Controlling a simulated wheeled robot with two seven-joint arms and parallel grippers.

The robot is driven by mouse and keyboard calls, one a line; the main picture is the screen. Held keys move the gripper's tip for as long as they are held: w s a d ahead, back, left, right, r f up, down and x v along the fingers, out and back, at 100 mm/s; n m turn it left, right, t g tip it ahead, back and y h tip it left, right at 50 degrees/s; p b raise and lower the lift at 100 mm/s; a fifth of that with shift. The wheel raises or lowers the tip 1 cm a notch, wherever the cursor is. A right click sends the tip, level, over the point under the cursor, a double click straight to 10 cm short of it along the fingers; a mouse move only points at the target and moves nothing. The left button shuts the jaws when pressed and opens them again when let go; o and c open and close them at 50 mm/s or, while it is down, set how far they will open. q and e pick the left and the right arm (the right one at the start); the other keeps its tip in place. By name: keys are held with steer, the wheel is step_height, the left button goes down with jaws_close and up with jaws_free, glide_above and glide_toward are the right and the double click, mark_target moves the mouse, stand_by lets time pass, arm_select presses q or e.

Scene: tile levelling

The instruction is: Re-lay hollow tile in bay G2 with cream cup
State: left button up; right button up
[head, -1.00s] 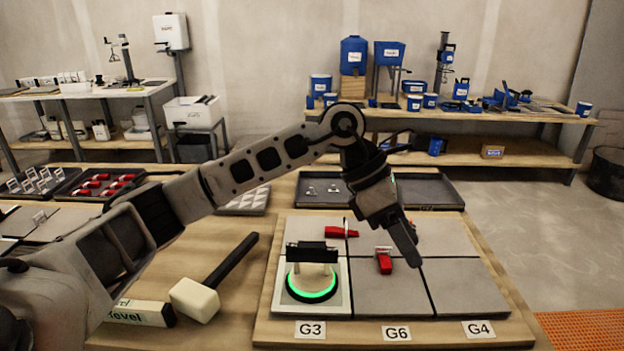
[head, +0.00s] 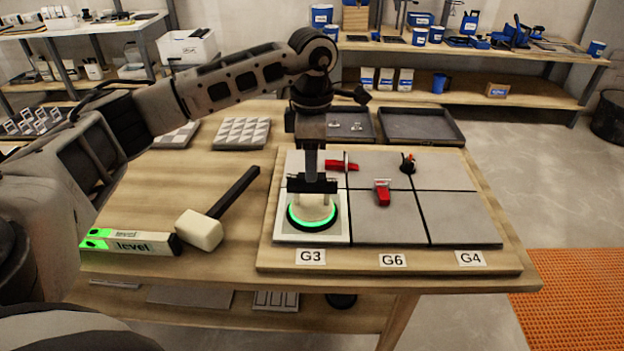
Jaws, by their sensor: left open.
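The cream cup (head: 312,207) has a black handle bar and a glowing green ring at its base. It stands upright on the pale tile (head: 284,231) at the front left of the tile board, behind the label G3 (head: 311,256). My left gripper (head: 312,176) points down at the cup's handle, its jaws open. It overlaps the handle in the head view, and I cannot tell whether they touch. No label G2 is readable. My right gripper is not in view.
Red clips (head: 383,192) and a small black-and-orange piece (head: 408,163) sit on the grey tiles. A mallet (head: 200,229) and a level (head: 130,242) lie left of the board. Trays (head: 425,124) stand behind. Bare wood shows between mallet and board.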

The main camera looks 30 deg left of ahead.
mark_target(312, 184)
arm_select(q)
steer(key=shift+f, duration=3.15)
jaws_close()
steer(key=shift+r, duration=0.1)
